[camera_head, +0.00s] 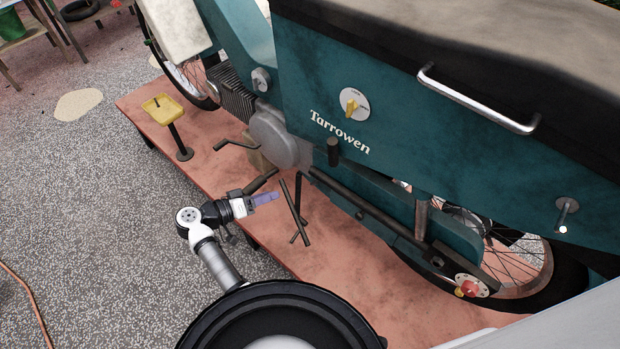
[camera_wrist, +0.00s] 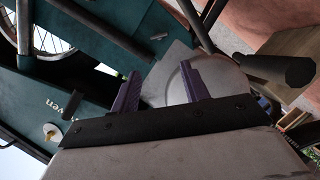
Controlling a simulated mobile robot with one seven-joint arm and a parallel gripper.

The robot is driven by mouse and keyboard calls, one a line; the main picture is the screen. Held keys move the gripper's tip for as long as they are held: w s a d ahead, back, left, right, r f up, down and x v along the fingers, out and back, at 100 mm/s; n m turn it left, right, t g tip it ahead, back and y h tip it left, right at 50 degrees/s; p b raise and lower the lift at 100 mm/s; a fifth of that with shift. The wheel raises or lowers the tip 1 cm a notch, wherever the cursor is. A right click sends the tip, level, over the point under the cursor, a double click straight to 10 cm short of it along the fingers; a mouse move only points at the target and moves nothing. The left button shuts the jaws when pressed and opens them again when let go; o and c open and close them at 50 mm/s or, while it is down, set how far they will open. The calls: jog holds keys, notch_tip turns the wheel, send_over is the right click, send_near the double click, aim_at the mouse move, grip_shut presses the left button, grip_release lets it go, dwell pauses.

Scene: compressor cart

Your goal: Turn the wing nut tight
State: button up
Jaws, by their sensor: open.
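No part is plainly a wing nut at this size. A small red and yellow fitting (camera_head: 468,287) sits on a pale disc at the rear wheel's hub, lower right, and its exact shape is too small to tell. My gripper (camera_head: 266,198) is left of it in the head view, well apart, over the platform's near edge with its purple fingers pointing right. In the wrist view my gripper (camera_wrist: 161,86) is open with nothing between its fingers. Beyond them is the grey round engine cover (camera_wrist: 178,78). The red and yellow fitting does not show in the wrist view.
The teal motorcycle (camera_head: 400,120) stands on a reddish platform (camera_head: 330,255). Its yellow-levered dial (camera_head: 352,104) is on the side panel. Dark stand legs (camera_head: 297,212) and a long bar (camera_head: 375,215) lie between my gripper and the rear wheel.

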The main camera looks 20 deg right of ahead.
aim_at(313, 183)
jog(key=x, duration=1.4)
jog(key=shift+s+f, duration=0.15)
jog(key=shift+f, duration=0.1)
jog(key=c, duration=0.7)
